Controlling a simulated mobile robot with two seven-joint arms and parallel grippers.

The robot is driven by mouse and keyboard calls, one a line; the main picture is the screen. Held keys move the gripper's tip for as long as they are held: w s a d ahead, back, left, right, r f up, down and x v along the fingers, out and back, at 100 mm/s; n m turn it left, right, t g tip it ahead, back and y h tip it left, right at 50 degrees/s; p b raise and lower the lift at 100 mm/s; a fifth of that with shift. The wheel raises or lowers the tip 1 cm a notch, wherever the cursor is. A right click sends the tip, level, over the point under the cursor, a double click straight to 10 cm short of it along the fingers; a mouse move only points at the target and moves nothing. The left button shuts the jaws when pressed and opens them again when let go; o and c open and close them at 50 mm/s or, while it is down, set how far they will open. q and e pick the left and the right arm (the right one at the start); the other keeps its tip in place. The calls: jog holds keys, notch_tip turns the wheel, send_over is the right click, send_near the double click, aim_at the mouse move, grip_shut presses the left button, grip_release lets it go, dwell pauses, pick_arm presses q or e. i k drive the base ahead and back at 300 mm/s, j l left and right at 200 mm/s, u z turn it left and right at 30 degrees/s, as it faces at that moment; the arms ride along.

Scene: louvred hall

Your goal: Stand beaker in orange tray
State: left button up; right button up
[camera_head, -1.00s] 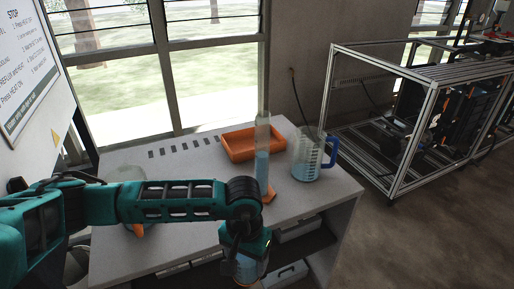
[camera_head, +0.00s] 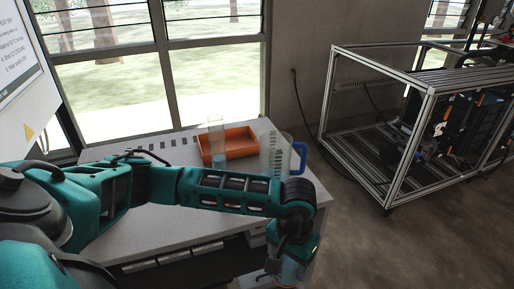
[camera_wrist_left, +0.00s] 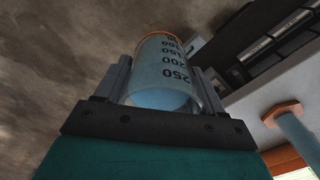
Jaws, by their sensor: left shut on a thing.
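The beaker (camera_wrist_left: 168,72) is clear, with dark volume marks and pale blue liquid. It sits between the two fingers of my left gripper (camera_wrist_left: 165,84), which is shut on it. In the head view my left gripper (camera_head: 288,262) hangs in front of the table's near right part, low in the picture, with the beaker mostly hidden below it. The orange tray (camera_head: 236,153) lies on the table, farther back and to the left of the gripper. Its visible inside looks empty. My right gripper is not in view.
A tall measuring cylinder (camera_head: 216,135) with blue liquid stands by the tray's left front. A clear jug with a blue handle (camera_head: 301,157) stands right of the tray, partly behind my arm. The table (camera_head: 165,226) has shelves below. A metal frame (camera_head: 390,110) stands at right.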

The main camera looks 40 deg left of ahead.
aim_at(233, 142)
jog(key=i+l+z, duration=0.5)
jog(key=i, duration=0.2)
jog(key=i+l+u, duration=0.15)
jog(key=i, duration=0.35)
jog(key=i+l+u, duration=0.1)
jog(key=i+l, duration=0.15)
jog(key=i, duration=0.25)
jog(key=i+u, duration=0.5)
jog(key=u, duration=0.2)
jog(key=i+u, duration=0.5)
jog(key=u, duration=0.2)
jog(key=i+u, duration=0.15)
jog(key=u, duration=0.25)
jog(key=i+l+u, duration=0.1)
jog(key=u, duration=0.25)
jog(key=i+l+u, duration=0.15)
jog(key=i+u, duration=0.3)
jog(key=i+l+u, duration=0.2)
jog(key=u, duration=0.2)
jog(key=l, duration=0.1)
